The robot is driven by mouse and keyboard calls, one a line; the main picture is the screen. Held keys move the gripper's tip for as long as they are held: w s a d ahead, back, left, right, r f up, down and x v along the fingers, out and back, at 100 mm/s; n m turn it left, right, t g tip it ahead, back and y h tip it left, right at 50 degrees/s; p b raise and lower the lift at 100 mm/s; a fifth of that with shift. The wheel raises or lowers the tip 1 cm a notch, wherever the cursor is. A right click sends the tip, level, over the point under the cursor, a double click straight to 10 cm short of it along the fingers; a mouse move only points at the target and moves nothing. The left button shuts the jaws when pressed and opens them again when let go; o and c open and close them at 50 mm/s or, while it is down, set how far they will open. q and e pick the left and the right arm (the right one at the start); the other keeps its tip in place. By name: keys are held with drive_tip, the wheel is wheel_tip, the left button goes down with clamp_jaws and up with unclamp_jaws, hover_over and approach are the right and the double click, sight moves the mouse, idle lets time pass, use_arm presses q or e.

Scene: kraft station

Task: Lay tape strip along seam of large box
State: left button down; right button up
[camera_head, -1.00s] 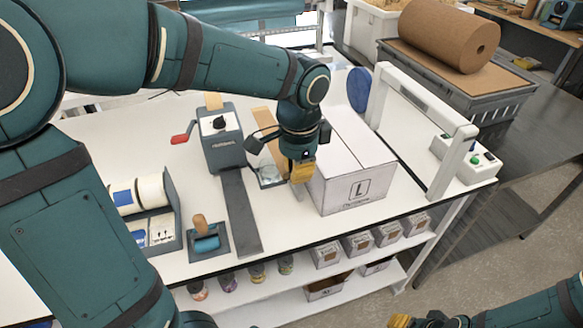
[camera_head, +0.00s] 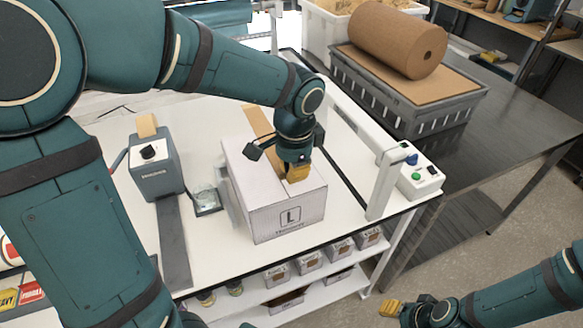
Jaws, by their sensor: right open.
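A large white box (camera_head: 285,222) marked L stands on the white table, in the middle of the view. A tan tape strip (camera_head: 259,121) shows at the box's far side, and its near part is hidden behind my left gripper and wrist. My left gripper (camera_head: 298,173) is over the box top near its front edge, its yellow fingertips close together on the strip's near end. I cannot tell whether the strip touches the box top. My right gripper (camera_head: 390,308) is open and empty at the lower right, away from the table.
A grey tape dispenser (camera_head: 156,172) stands left of the box, with a small dish (camera_head: 207,199) between them. A white frame (camera_head: 383,178) and a button box (camera_head: 420,178) stand to the right. A brown paper roll (camera_head: 398,42) lies on a grey crate behind. Small boxes fill the shelf below.

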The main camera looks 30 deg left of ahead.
sight(292, 199)
use_arm(q)
drive_tip(key=shift+s+f+b, duration=0.1)
drive_tip(key=shift+f+b, duration=0.45)
drive_tip(key=shift+f, duration=0.1)
wheel_tip(292, 199, down, 5)
drive_tip(key=b, duration=0.4)
drive_tip(key=shift+f, duration=0.35)
idle(0.9)
drive_tip(key=c, duration=1.7)
unclamp_jaws()
drive_tip(key=o, duration=0.6)
drive_tip(key=shift+o, duration=0.2)
drive_tip(key=shift+r, duration=0.15)
drive_tip(key=shift+r+p, duration=1.65)
drive_tip(key=shift+r, duration=0.5)
